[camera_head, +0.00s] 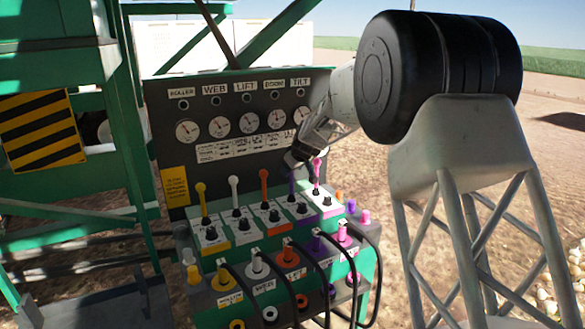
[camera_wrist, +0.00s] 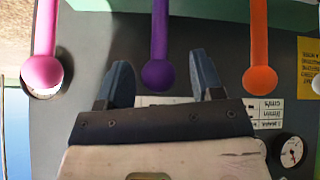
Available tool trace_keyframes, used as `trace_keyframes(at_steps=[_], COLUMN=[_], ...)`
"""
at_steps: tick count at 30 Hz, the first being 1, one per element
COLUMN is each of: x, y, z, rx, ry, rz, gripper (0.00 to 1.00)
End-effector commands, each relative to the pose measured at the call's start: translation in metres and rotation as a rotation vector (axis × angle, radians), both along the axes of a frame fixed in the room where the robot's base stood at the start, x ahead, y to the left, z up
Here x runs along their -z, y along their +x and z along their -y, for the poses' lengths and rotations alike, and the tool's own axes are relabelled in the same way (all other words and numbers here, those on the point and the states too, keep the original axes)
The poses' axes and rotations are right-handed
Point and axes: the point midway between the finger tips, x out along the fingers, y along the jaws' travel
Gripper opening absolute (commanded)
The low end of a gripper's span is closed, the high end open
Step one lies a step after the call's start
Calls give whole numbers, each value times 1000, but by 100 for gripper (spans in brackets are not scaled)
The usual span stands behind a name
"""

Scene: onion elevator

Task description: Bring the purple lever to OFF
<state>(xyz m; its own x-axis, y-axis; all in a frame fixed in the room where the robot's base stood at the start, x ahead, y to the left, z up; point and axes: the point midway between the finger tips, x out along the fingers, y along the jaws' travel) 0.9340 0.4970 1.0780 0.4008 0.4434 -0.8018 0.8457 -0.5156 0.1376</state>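The purple lever (camera_head: 292,182) stands on the sloped control box, fourth from the left, between the orange and pink levers. Its top is partly hidden by my gripper (camera_head: 298,158) in the head view. In the wrist view, my gripper (camera_wrist: 162,72) is open, with one dark blue finger on each side of the purple lever's round knob (camera_wrist: 158,75). Gaps show between the knob and both fingers, so it is not gripped. No readable OFF mark shows near the lever.
The orange lever (camera_head: 264,184) and pink lever (camera_head: 317,170) stand close on either side. White (camera_head: 234,190) and yellow (camera_head: 202,198) levers are farther left. A dark gauge panel (camera_head: 240,85) rises behind. Coloured plugs with black cables (camera_head: 372,262) fill the box's front.

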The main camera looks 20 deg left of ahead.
Motion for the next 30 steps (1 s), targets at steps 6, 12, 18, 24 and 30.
trace_keyframes(at_steps=[6,12,18,24,30], x=[-2,-5,-15,-31,-48], y=[1,0,-5,-13,-22], z=[0,1,7,15,25], rx=[1,1,0,0,1], ry=[1,2,1,2,2], rz=[2,3,3,5,3], gripper=[60,60,60,60,60])
